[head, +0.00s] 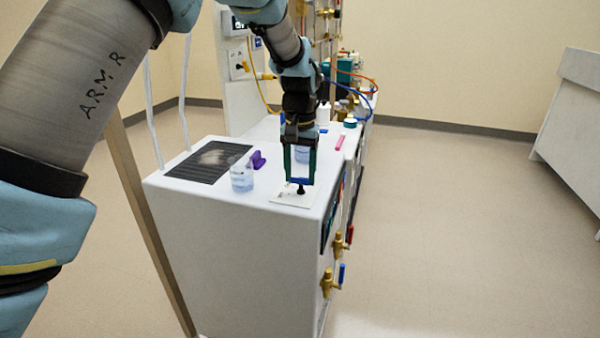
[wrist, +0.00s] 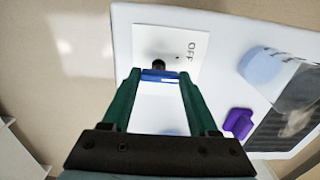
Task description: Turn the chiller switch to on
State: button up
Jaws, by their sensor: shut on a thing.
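The chiller switch shows as a blue bar (head: 301,181) on a black base (head: 302,190), on a white plate (head: 292,199) near the front edge of the white cabinet top. In the wrist view the blue bar (wrist: 160,76) lies across between my fingertips, with the black base (wrist: 158,65) just beyond it. The word OFF (wrist: 190,51) is on the plate beside the switch. I see no readable ON mark. My gripper (head: 300,178), with green fingers pointing down, is shut on the blue bar, one finger at each end.
A clear beaker (head: 241,179) with pale blue liquid, a purple piece (head: 258,160) and a black grille (head: 210,161) are left of the gripper. The floor to the right is clear.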

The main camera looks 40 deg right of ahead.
aim_at(299, 177)
dwell(0.3)
jog(key=o, duration=1.4)
jog(key=shift+r, duration=0.1)
notch_tip(299, 177, up, 11)
jog(key=shift+f+b, duration=0.2)
jog(key=shift+b, duration=0.65)
